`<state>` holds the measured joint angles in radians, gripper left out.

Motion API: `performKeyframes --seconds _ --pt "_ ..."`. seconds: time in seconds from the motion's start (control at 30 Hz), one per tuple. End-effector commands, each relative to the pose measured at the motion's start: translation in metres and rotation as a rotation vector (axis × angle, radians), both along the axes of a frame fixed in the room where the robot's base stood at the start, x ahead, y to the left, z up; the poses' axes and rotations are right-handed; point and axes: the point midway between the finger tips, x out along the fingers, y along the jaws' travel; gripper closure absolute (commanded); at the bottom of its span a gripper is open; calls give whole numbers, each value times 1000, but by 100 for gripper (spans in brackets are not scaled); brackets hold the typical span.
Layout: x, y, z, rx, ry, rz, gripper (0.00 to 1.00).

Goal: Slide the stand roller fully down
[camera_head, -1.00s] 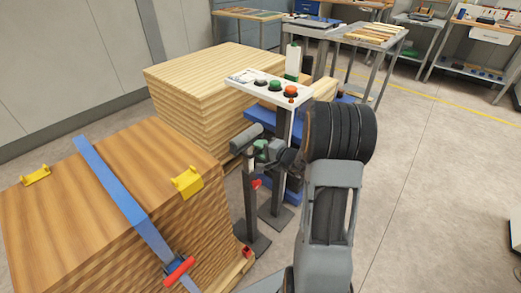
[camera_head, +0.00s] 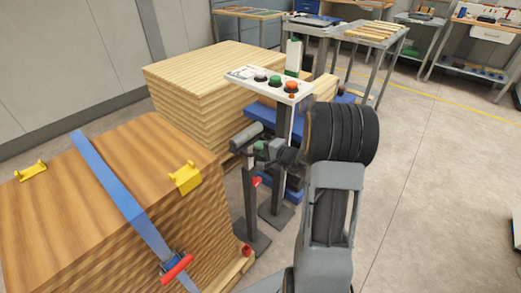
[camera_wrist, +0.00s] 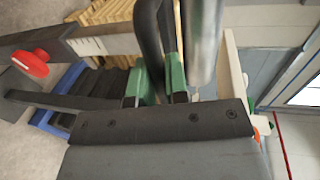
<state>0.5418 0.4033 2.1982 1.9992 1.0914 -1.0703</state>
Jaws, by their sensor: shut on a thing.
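The stand roller is a grey cylinder (camera_head: 246,137) on top of a dark upright post (camera_head: 250,205) with a red knob (camera_head: 257,181). My gripper (camera_head: 264,151) is at the roller's right end, just below it. In the wrist view, my gripper's green fingertips (camera_wrist: 155,84) are shut on a dark curved bracket (camera_wrist: 147,35) beside the shiny roller (camera_wrist: 206,40). The post with a white scale (camera_wrist: 88,46) and the red knob (camera_wrist: 30,64) also show there. The gripper and wrist hide part of the bracket.
A strapped wooden stack (camera_head: 110,205) stands close on the left. A pale board stack (camera_head: 205,75) stands behind. A control panel (camera_head: 270,84) on a pillar is just behind the gripper. Workbenches (camera_head: 375,33) line the back. The floor on the right (camera_head: 440,180) is clear.

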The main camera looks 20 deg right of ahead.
Motion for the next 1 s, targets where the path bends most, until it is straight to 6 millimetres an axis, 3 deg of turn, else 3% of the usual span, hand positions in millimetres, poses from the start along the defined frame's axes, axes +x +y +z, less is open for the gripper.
performKeyframes --seconds 0.03,0.3,0.67,0.7,0.93,1.0 --pt "-1 0 -18 -1 4 0 100" --pt "-1 0 -53 -2 5 0 100" --pt "-2 0 -55 -2 14 -1 100" --pt "-2 0 -55 -3 15 -1 84" --pt "-1 1 -54 -1 12 0 62" --pt "-1 1 -53 -1 9 0 61"
